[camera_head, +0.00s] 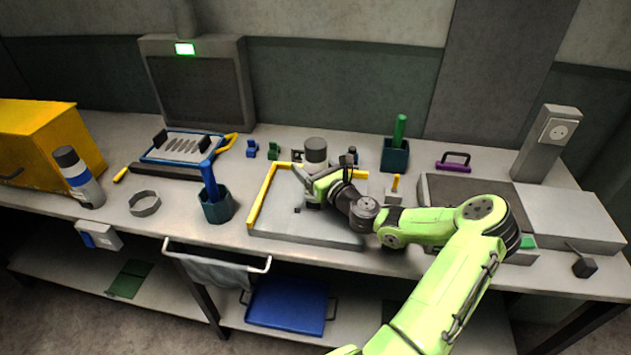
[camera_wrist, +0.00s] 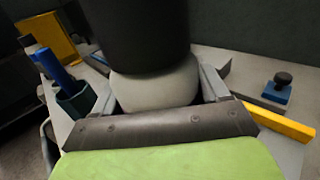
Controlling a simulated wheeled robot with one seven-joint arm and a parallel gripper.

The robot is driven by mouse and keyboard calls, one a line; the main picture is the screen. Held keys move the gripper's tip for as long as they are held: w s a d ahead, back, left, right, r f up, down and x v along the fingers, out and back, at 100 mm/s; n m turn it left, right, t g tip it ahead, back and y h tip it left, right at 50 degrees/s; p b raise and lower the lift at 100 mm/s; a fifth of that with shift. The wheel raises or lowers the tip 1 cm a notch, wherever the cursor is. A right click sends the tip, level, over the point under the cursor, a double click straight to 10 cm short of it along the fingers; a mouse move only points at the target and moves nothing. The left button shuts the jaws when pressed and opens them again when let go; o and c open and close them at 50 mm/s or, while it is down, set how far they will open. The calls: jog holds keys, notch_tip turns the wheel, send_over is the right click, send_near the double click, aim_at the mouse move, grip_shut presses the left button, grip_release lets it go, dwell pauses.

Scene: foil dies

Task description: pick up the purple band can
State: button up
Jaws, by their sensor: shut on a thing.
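A can with a dark grey upper part (camera_head: 316,146) and a pale lower part stands upright at my gripper (camera_head: 316,182), over the yellow-edged tray. In the wrist view the can (camera_wrist: 155,88) fills the space between the fingers of my gripper (camera_wrist: 162,92), which are shut on its pale part. No purple band shows on it in either view; its lower part is hidden. I cannot tell whether its base touches the tray.
The tray (camera_head: 290,236) has raised yellow edges. A blue-banded can (camera_head: 78,178) stands far left. A dark teal cup (camera_head: 216,209) with a blue handle is left of the tray. A green-handled holder (camera_head: 395,155) and purple handle (camera_head: 453,166) are behind right.

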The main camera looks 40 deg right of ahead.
aim_at(311, 139)
jog(key=shift+c, duration=1.1)
notch_tip(311, 139, up, 10)
jog(key=p, duration=0.4)
jog(key=shift+r, duration=0.15)
